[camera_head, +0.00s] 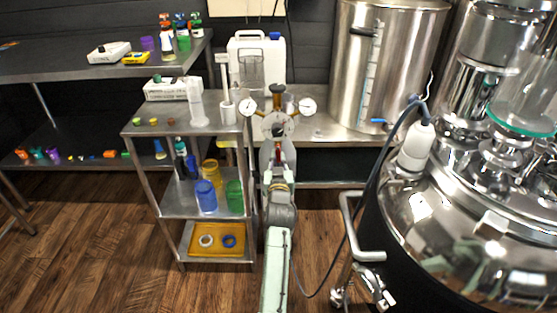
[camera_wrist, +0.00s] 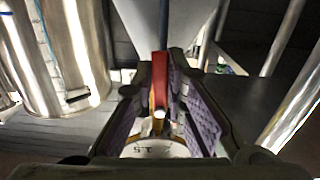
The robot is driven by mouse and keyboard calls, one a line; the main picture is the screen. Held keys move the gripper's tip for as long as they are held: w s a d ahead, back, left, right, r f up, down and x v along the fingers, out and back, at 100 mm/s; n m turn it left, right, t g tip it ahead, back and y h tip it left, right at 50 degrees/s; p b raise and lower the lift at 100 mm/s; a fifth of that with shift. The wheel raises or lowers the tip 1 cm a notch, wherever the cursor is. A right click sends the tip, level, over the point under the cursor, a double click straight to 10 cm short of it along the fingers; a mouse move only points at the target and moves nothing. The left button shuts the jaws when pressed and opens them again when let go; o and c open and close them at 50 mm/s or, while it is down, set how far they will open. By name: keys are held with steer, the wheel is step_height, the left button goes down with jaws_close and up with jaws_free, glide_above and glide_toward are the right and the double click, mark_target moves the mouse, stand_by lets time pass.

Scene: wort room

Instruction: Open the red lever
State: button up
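The red lever (camera_wrist: 160,72) shows in the wrist view as a narrow upright red strip, with a yellow-orange part beside it. My gripper (camera_wrist: 162,85) has its purple-padded fingers on either side of the strip. The fingers look open; whether they touch it is unclear. A round white dial (camera_wrist: 158,149) lies just below, between the fingers. In the head view my gripper (camera_head: 277,160) is at the gauge assembly (camera_head: 278,124), which has small dials at both sides. The arm largely hides the lever there.
A metal shelf cart (camera_head: 188,127) with cups and an orange tray (camera_head: 205,252) stands left of my arm. A white jug (camera_head: 257,58) is behind. A steel tank (camera_head: 387,65) and a large shiny vessel (camera_head: 480,235) stand at the right. Wooden floor (camera_head: 90,230) is open at the left.

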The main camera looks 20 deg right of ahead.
steer(key=o, duration=0.5)
steer(key=shift+c, duration=0.2)
steer(key=v, duration=1.2)
